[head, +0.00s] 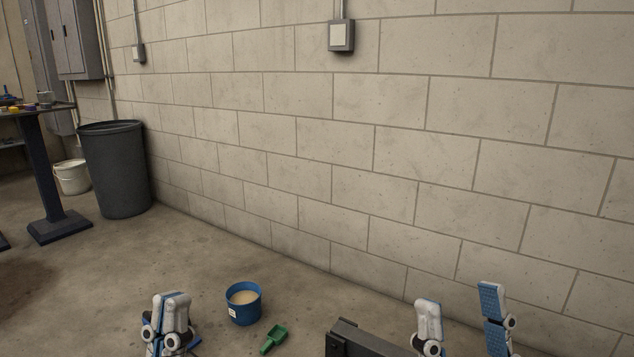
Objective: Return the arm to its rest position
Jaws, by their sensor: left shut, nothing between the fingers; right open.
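My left gripper (172,298) is at the bottom left of the head view, pointing up, with its two fingers shut together and nothing between them. My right gripper (459,295) is at the bottom right, its two fingers spread wide apart and empty. Both stand in front of the floor and the block wall (400,180), and neither is seen to touch anything. The rest of both arms is cut off by the lower edge of the picture.
A blue tub (244,310) with pale contents stands on the floor right of my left gripper. A green scoop (273,340) lies beside it. A dark bin (113,170), a white bucket (72,178) and a table (42,165) stand at left.

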